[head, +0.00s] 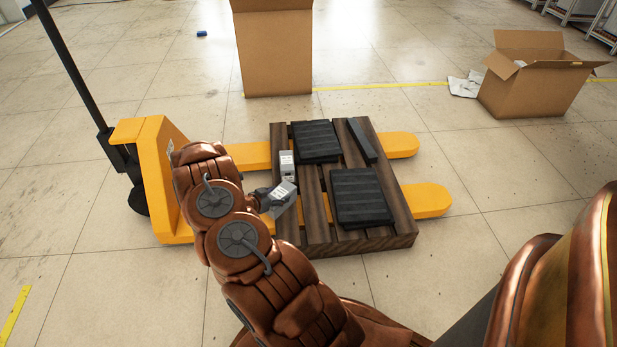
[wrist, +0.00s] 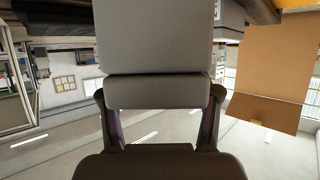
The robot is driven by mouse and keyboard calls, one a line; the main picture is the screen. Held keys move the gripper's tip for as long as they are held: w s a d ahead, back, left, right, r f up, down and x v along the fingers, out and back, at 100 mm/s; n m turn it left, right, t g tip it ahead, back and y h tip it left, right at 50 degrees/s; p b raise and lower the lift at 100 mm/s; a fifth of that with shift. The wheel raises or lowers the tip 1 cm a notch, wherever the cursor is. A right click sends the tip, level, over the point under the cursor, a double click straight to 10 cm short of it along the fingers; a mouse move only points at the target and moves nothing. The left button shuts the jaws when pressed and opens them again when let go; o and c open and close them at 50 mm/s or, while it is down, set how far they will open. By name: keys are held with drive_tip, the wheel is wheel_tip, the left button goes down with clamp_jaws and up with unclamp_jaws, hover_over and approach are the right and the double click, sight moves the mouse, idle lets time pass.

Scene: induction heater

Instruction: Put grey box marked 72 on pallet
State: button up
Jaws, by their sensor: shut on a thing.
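My gripper (head: 265,199) is shut on a small grey box (head: 282,196) with a white label, at the near left side of the pallet. The label is too small to read in the head view. The grey box (wrist: 155,45) fills the upper middle of the wrist view between my two fingers. The dark wooden pallet (head: 318,205) rests on the yellow forks of a pallet jack. The held box appears tilted at the pallet's left edge; I cannot tell whether it touches the slats.
Another small grey labelled box (head: 287,162) stands on the pallet's left side. Black slabs (head: 361,197) lie on the slats. The yellow pallet jack (head: 155,170) stands at left, its handle rising. Cardboard boxes (head: 273,50) (head: 530,85) stand behind.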

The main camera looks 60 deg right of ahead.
drive_tip(key=shift+w+d+r+b+x, duration=0.35)
drive_tip(key=shift+b+x, duration=0.6)
drive_tip(key=shift+x, duration=1.35)
drive_tip(key=shift+w+d+r+b+x, duration=0.15)
drive_tip(key=shift+w+b+x, duration=0.65)
drive_tip(key=shift+x, duration=1.45)
drive_tip(key=shift+w+d+r+b+x, duration=0.1)
drive_tip(key=shift+w+r+b+x, duration=0.15)
drive_tip(key=shift+b+x, duration=1.45)
drive_tip(key=shift+d+f+p, duration=0.3)
drive_tip(key=shift+d+p, duration=0.2)
drive_tip(key=shift+p, duration=0.1)
drive_tip(key=shift+s+f, duration=0.1)
drive_tip(key=o, duration=1.5)
drive_tip(key=shift+c, duration=0.2)
